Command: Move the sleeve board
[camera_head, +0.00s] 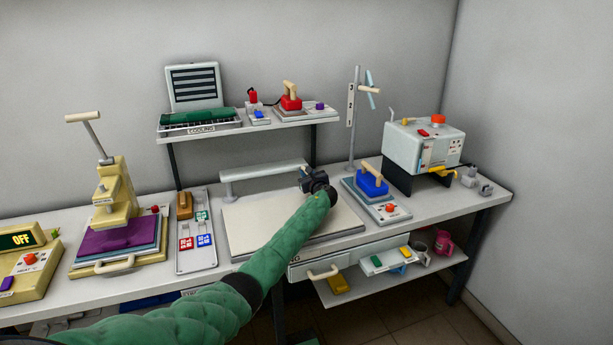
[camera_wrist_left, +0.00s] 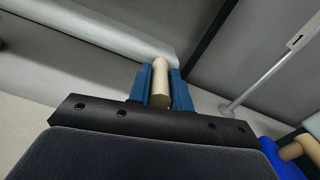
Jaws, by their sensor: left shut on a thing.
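The sleeve board (camera_head: 262,172) is a long, narrow, pale board raised above the white pressing board (camera_head: 250,222) on the table. Its pale body also shows along the top of the left wrist view (camera_wrist_left: 110,32). My left gripper (camera_head: 312,178) is at its right end. In the left wrist view the blue fingers (camera_wrist_left: 161,88) are shut on a beige wooden handle (camera_wrist_left: 160,80) beside the pale body. My gripper and forearm hide part of the board's right end in the head view. My right gripper is not in view.
A blue iron (camera_head: 371,182) on its stand is just right of my gripper, near a vertical pole (camera_head: 353,120). A raised shelf (camera_head: 245,126) with a red iron stands behind. A switch panel (camera_head: 196,240) and heat press (camera_head: 115,225) are at left, a white boiler (camera_head: 424,145) at right.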

